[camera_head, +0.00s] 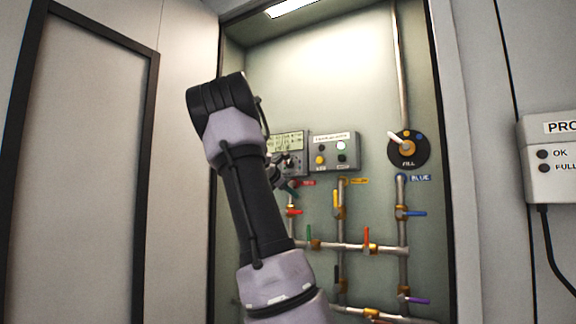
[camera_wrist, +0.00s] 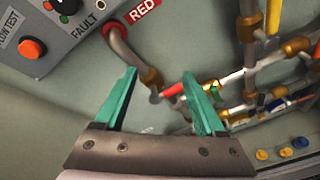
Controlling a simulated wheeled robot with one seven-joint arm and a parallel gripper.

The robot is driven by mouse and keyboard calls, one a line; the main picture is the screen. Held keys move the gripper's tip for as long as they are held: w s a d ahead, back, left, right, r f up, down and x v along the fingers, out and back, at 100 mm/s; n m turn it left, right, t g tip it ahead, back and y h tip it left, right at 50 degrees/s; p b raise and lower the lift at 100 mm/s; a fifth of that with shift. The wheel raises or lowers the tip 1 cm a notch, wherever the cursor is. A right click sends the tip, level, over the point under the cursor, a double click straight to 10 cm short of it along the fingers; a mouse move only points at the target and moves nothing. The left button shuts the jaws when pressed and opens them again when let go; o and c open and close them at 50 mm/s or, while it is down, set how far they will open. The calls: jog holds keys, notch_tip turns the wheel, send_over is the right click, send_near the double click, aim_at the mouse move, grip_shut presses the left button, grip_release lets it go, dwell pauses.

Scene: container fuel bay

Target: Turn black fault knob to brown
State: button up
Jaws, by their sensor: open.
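In the wrist view, the black fault knob (camera_wrist: 66,5) shows only in part, cut off by the top edge, on a grey panel (camera_wrist: 40,58) beside the word FAULT.
An orange button (camera_wrist: 32,48) sits on the same panel. A red-labelled pipe (camera_wrist: 125,48) and a red-handled valve (camera_wrist: 182,87) are close to my fingers. Right of the panel are a light box (camera_head: 333,150), a FILL dial (camera_head: 408,148) and more valved pipes (camera_head: 402,230).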

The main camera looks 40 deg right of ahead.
aim_at(289, 163)
jog(key=w+a+r+n+t+h, duration=0.1)
jog(key=w+a+r+n+h, duration=0.15)
jog(key=r, duration=0.35)
jog(key=w+a+r+n+h, duration=0.1)
jog(key=w+r+n, duration=0.15)
jog(key=r, duration=0.25)
jog(key=shift+n, duration=0.4)
jog(key=x, duration=1)
jog(key=shift+s+d+r, duration=0.2)
grip_shut()
